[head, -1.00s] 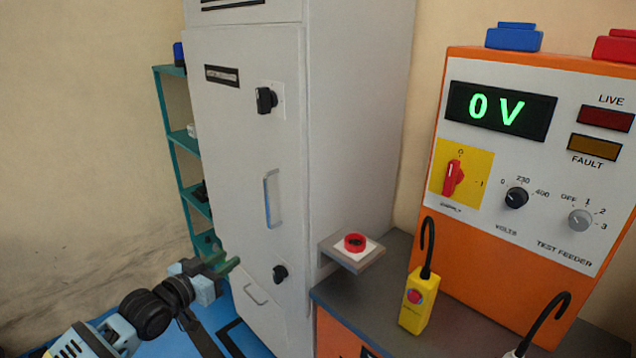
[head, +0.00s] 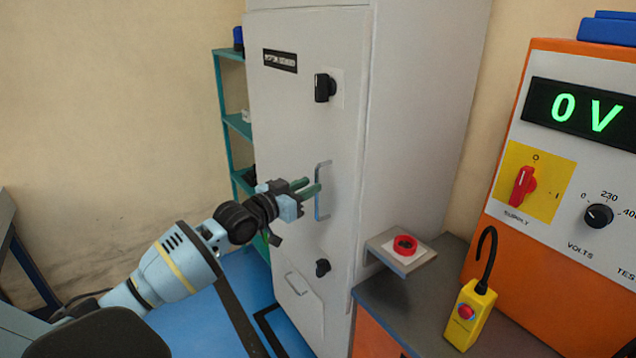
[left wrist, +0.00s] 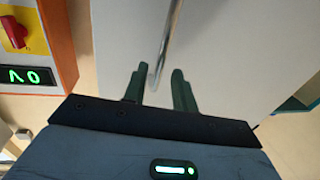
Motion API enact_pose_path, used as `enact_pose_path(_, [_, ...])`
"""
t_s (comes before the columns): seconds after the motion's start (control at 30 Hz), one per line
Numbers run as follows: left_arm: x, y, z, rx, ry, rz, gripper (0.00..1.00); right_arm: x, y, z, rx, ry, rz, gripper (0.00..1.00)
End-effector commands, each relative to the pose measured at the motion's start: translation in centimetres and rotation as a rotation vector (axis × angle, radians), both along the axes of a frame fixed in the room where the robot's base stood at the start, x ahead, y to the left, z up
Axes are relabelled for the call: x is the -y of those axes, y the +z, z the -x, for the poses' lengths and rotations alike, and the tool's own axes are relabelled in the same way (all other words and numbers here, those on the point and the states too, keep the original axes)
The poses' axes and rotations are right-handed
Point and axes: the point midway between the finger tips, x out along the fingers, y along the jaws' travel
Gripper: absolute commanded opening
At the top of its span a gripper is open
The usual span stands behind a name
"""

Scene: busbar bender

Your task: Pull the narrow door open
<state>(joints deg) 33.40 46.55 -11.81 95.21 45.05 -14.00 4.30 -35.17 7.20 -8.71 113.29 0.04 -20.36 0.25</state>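The tall, narrow grey cabinet door (head: 285,125) stands in the middle of the head view and looks shut. Its upright metal handle (head: 328,190) is on the door's right half. My left gripper (head: 311,186) is at the handle, its green fingers pointing at it from the left. In the left wrist view, the fingers (left wrist: 159,70) are apart, and the handle bar (left wrist: 171,35) runs down into the gap between them. It is nearer the left finger there, and I cannot tell whether it touches. My right gripper is not in view.
Black knobs sit above (head: 325,88) and below (head: 322,267) the handle. A red button on a bracket (head: 402,250), a yellow pendant (head: 469,313) and an orange test feeder reading 0 V (head: 507,140) stand right. A teal shelf (head: 229,130) stands behind left.

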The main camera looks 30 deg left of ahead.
Motion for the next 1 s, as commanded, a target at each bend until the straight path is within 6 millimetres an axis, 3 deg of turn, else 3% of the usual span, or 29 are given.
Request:
enact_pose_path(0.3, [0.7,-0.1,-3.2,0.000,0.000,0.000,0.28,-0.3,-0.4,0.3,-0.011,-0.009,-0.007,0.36])
enact_pose_path(0.73, [0.8,0.0,-3.8,-0.001,-0.001,0.000,0.28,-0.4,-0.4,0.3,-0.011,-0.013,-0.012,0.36])
enact_pose_path(0.97, [0.8,0.0,-3.8,-0.001,-0.001,-0.001,0.00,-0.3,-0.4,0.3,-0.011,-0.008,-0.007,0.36])
enact_pose_path(1.0, [0.8,0.0,-3.8,-0.001,-0.001,-0.001,0.00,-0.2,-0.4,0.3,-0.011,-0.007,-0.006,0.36])
